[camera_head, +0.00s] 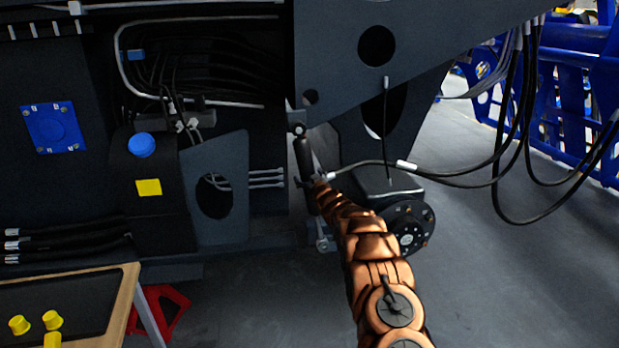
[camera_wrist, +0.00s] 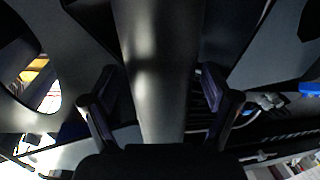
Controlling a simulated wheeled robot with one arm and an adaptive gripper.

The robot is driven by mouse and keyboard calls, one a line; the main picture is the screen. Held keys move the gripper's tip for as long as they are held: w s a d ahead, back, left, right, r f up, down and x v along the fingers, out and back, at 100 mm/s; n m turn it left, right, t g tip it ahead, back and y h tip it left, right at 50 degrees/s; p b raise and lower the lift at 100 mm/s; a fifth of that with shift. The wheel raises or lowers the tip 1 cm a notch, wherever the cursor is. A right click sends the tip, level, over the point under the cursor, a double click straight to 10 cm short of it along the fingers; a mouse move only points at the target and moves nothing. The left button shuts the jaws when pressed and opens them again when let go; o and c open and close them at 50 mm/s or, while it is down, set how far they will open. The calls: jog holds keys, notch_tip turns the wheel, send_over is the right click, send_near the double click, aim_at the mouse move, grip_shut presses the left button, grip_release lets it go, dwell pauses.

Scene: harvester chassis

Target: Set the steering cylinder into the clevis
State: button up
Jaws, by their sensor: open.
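The steering cylinder (camera_head: 303,158) is a dark, nearly upright tube beside the chassis in the head view. Its upper end is at a small light bracket (camera_head: 297,127), and a light pin or eye (camera_head: 322,243) shows below it. I cannot tell which fitting is the clevis, or whether either end is seated. My gripper (camera_head: 314,183) is at the cylinder's middle, partly hidden by my copper-coloured arm. In the wrist view the cylinder (camera_wrist: 155,70) runs between the two fingers of my gripper (camera_wrist: 162,105). The fingers are open, with visible gaps on both sides of it.
A wheel hub (camera_head: 408,228) stands right of my arm. Black hoses (camera_head: 470,180) hang across the right side. A bench (camera_head: 125,290) with yellow caps (camera_head: 52,320) is at lower left. The floor at right is clear.

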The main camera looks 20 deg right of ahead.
jog(key=shift+s, duration=0.15)
jog(key=s+a, duration=0.1)
jog(key=s, duration=1)
jog(key=shift+s+r, duration=0.15)
jog(key=shift+s, duration=0.15)
dwell(0.4)
dwell(0.6)
